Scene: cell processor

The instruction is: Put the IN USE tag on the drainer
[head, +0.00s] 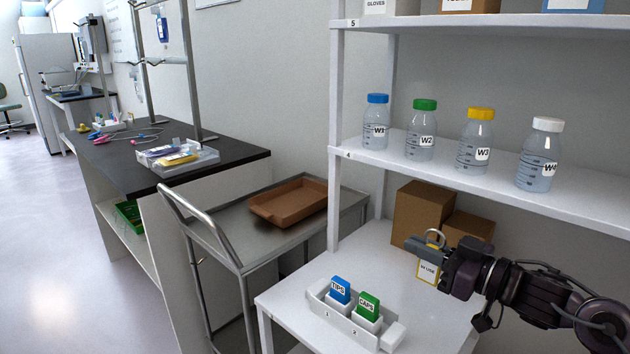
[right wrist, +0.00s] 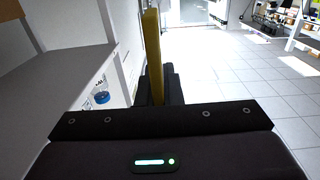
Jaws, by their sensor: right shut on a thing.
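The IN USE tag (head: 428,272) is a small white card with a yellow border and a ring at its top. It hangs from my right gripper (head: 432,250), which is shut on it, above the lower shelf of the white rack. In the right wrist view a yellow upright strip (right wrist: 152,55), seemingly the tag edge-on, stands between the dark fingers. I cannot pick out the drainer with certainty in either view. My left gripper is not in view.
Cardboard boxes (head: 420,210) stand behind. Several bottles line the shelf above (head: 380,168). A cart (head: 225,235) with a brown tray (head: 290,200) and a dark bench (head: 120,175) stand left.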

